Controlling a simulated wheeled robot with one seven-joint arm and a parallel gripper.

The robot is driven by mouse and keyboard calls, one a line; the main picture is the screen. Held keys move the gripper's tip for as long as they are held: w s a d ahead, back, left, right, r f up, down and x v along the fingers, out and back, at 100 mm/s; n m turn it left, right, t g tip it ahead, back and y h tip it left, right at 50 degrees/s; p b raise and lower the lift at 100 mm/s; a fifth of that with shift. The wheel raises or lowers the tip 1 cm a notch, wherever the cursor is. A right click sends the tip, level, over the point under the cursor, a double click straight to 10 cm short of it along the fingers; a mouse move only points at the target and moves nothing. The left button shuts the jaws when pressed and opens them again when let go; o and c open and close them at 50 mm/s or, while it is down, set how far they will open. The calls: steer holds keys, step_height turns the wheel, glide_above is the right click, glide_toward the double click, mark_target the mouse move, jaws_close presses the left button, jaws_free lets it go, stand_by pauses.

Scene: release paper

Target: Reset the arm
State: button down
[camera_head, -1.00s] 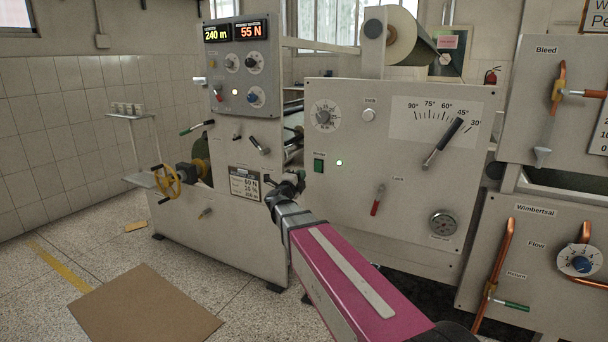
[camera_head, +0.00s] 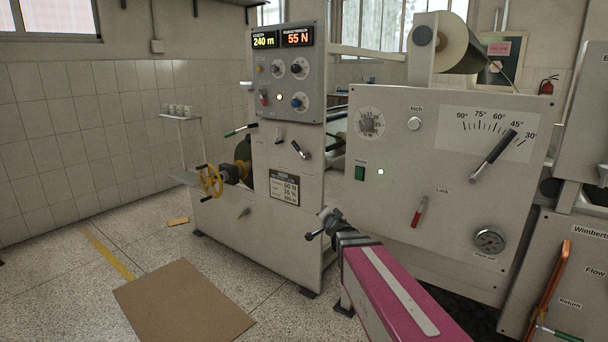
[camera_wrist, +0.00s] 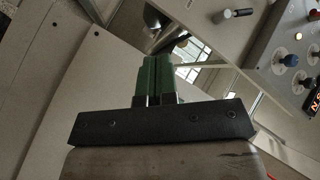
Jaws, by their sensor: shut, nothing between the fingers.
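My arm is the pink and grey link in the lower middle of the head view. My gripper (camera_head: 322,224) is at its far end, in front of the grey machine (camera_head: 290,225). In the wrist view my gripper (camera_wrist: 157,60) shows two green fingers side by side, shut with nothing between them. The fingers point toward the machine's upper parts and a window. I cannot tell from the head view the exact gap between my gripper and the machine front.
A yellow handwheel (camera_head: 211,181) sticks out at the left. A brown sheet (camera_head: 183,305) lies on the open floor.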

steer(key=s+d+f+n+g+h, duration=0.1)
steer(key=s+d+f+n+g, duration=0.3)
steer(key=s+f+g, duration=0.3)
steer(key=s+d+f+n+g+h, duration=0.1)
steer(key=s+d+f+n+g, duration=0.3)
steer(key=s+f, duration=0.7)
steer(key=s+d+g, duration=0.2)
steer(key=s+g, duration=0.2)
steer(key=s, duration=0.2)
steer(key=shift+s+f, duration=0.2)
steer(key=shift+s, duration=0.1)
